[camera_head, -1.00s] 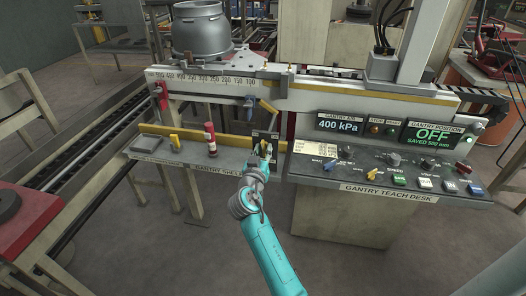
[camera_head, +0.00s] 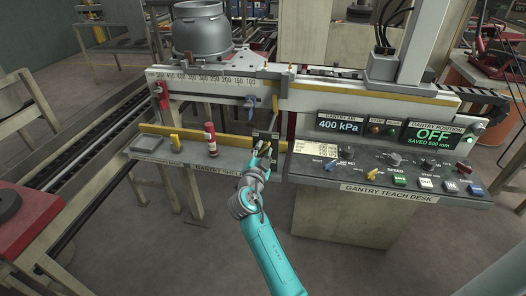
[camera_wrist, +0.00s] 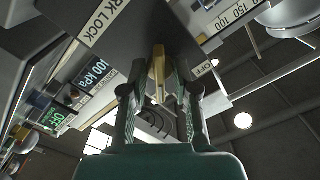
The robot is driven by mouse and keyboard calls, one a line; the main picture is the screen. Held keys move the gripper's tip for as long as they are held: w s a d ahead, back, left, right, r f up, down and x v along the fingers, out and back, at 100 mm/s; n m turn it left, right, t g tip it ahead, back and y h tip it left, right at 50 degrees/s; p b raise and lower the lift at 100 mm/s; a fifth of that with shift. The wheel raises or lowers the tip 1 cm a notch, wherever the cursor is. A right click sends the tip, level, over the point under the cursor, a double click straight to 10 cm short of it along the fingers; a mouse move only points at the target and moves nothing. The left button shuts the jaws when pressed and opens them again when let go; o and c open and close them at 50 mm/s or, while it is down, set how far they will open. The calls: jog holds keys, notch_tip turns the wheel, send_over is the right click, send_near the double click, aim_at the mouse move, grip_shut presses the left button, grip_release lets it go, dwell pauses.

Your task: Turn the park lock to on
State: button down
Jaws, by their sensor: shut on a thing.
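The park lock is a dark plate (camera_head: 265,136) at the right end of the gantry shelf, just left of the teach desk. In the wrist view its plate (camera_wrist: 150,25) fills the top, with a partly cut-off "PARK LOCK" label (camera_wrist: 103,22) and an "OFF" label (camera_wrist: 205,68) to the right. A brass-coloured lever (camera_wrist: 158,65) stands out from the plate between my fingers. My gripper (camera_head: 262,150) is shut on this lever and also shows in the wrist view (camera_wrist: 159,98). I cannot read an "ON" mark.
The teach desk (camera_head: 390,180), with knobs and buttons, lies close on the right. The gantry beam (camera_head: 330,92) runs behind.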

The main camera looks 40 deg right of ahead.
jog(key=shift+f+m, duration=0.1)
jog(key=shift+m, duration=0.6)
jog(key=c, duration=1.2)
grip_release()
jog(key=shift+c, duration=0.2)
jog(key=shift+a, duration=0.1)
jog(key=v, duration=1.2)
